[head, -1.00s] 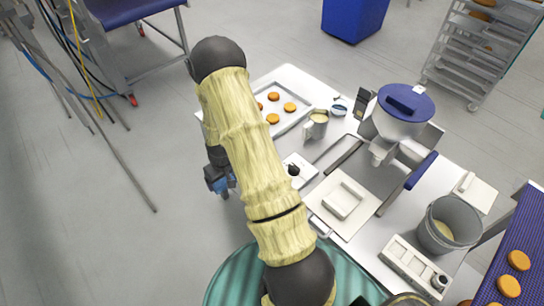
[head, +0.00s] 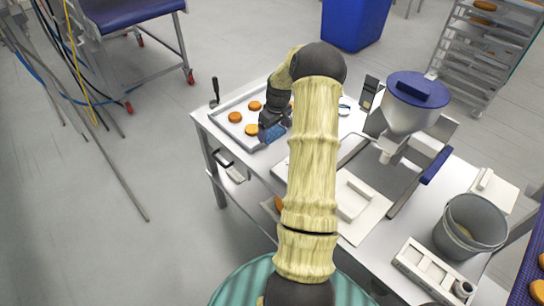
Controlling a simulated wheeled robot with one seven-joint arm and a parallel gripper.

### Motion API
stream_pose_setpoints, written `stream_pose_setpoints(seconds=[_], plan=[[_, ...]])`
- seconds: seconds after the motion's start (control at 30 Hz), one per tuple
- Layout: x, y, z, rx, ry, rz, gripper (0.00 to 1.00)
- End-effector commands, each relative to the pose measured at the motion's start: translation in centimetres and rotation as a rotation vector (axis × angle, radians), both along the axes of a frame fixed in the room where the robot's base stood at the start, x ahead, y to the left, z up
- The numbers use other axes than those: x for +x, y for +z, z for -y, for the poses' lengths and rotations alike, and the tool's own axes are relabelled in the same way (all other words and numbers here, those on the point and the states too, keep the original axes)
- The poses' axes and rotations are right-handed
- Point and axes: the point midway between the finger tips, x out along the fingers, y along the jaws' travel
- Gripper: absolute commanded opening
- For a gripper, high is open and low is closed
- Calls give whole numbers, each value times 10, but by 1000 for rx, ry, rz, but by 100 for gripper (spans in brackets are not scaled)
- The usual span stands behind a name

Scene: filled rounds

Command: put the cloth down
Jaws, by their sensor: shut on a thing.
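My gripper (head: 274,124) is at the end of my bent arm, over the front right part of the baking tray on the white table. It is shut on a small blue thing (head: 270,133), which seems to be the cloth. Most of the cloth and the fingertips are hidden or too small to make out. I cannot tell whether the cloth touches the tray.
The tray (head: 221,117) holds several orange-brown rounds (head: 235,117). A dark-handled tool (head: 215,90) is at the table's back left corner. A blue-lidded hopper machine (head: 415,100), a white board (head: 372,212) and a grey bucket (head: 470,225) are to the right.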

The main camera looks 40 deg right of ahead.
Motion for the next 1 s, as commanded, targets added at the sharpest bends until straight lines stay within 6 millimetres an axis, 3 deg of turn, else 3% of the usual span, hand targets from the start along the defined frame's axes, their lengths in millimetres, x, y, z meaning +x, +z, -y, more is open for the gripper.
stream_pose_setpoints(seconds=[0.17, 0.47, 0.83, 1.0], plan=[[0, -9, -1, 3, -1, -3, 51], [-1, -58, -1, 2, -2, -2, 51], [0, -64, 0, 0, -1, 0, 51], [0, -84, -1, 3, -1, -2, 51]])
